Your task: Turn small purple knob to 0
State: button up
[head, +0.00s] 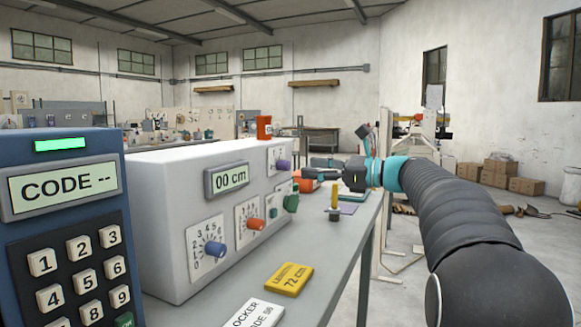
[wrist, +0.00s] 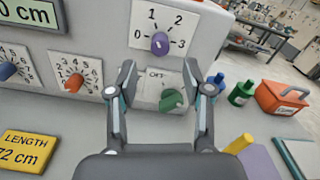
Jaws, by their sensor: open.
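The small purple knob (wrist: 160,43) sits on a white dial plate marked 0, 1, 2, 3 on the front of the white winder box. The 0 is at the dial's left and the 3 at its right. A small pale mark shows on the knob, but I cannot tell which number it points to. In the head view the purple knob (head: 284,165) is near the box's far end. My gripper (wrist: 160,78) is open and empty. In the wrist view its fingers appear below the purple knob, on either side of the green knob (wrist: 171,100).
The white box (head: 175,235) also bears blue (head: 215,249) and orange (head: 256,224) knobs and a display (head: 227,179) reading 00 cm. A yellow LENGTH 72 cm tag (head: 289,279) lies on the table. Bottles (wrist: 241,92) and a red-orange box (wrist: 281,98) stand at the wrist view's right.

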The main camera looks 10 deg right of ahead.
aim_at(289, 166)
jog(key=x, duration=0.7)
jog(key=shift+d, duration=0.1)
jog(key=shift+c, duration=0.2)
grip_shut()
